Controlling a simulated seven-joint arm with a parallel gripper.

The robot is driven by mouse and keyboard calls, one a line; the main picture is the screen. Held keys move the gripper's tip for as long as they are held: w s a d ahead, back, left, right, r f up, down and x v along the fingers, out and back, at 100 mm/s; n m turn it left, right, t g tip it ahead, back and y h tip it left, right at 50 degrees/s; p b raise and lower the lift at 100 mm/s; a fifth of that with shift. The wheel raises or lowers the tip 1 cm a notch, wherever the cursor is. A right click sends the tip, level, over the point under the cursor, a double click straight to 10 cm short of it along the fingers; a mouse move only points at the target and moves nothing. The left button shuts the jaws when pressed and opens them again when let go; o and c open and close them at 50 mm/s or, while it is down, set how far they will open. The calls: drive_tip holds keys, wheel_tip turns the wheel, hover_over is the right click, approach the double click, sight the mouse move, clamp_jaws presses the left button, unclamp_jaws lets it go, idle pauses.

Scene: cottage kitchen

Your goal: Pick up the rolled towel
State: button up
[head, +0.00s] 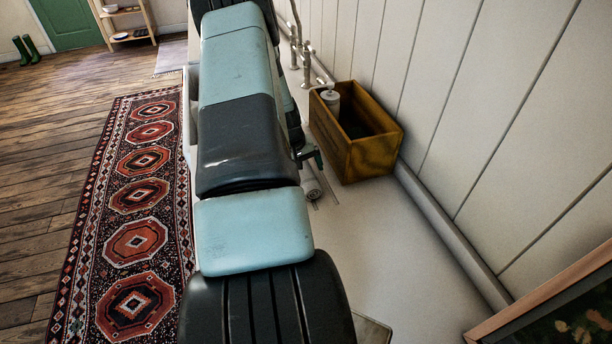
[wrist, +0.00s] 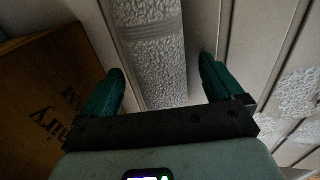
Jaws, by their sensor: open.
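The rolled towel (wrist: 152,60) is white and bumpy, with a smoother band across it, in the upper middle of the wrist view. My gripper (wrist: 160,78) is open, with one teal finger on each side of the towel's line. I cannot tell whether the fingers touch it. In the head view my gripper (head: 308,156) is small and partly hidden by my arm, right beside the wooden crate. A small pale roll end (head: 313,189) shows just below it, probably the towel, with most of it hidden by my arm.
The wooden crate (head: 371,158) stands against the panelled wall with a white lidded container (head: 330,100) in it; its lettered side (wrist: 45,75) fills the wrist view's left. Pipes (head: 300,45) rise behind. A framed picture (head: 560,305) is at lower right. The pale surface in front is mostly clear.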

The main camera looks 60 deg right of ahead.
drive_tip(key=c, duration=1.1)
drive_tip(key=shift+r, duration=0.2)
drive_tip(key=shift+c, duration=0.2)
drive_tip(key=v, duration=0.6)
drive_tip(key=d+v, duration=0.1)
drive_tip(key=v, duration=0.2)
drive_tip(key=shift+s+d+r, duration=0.1)
drive_tip(key=shift+s+r, duration=0.3)
drive_tip(key=shift+r, duration=0.05)
drive_tip(key=w+a+r+n+t, duration=0.1)
drive_tip(key=w+a+r+n, duration=0.1)
drive_tip(key=w+a+r, duration=0.55)
drive_tip(key=w+a+r+n, duration=0.2)
drive_tip(key=w+a+r, duration=0.2)
drive_tip(key=w+a, duration=0.6)
drive_tip(key=a+r+n, duration=0.2)
drive_tip(key=a+r, duration=0.3)
drive_tip(key=a, duration=1)
drive_tip(key=a+r+n+t, duration=0.1)
drive_tip(key=a+r, duration=0.5)
drive_tip(key=a, duration=0.9)
drive_tip(key=shift+w+r+n+h, duration=0.25)
drive_tip(key=shift+r+n+h, duration=0.15)
drive_tip(key=shift+n, duration=0.5)
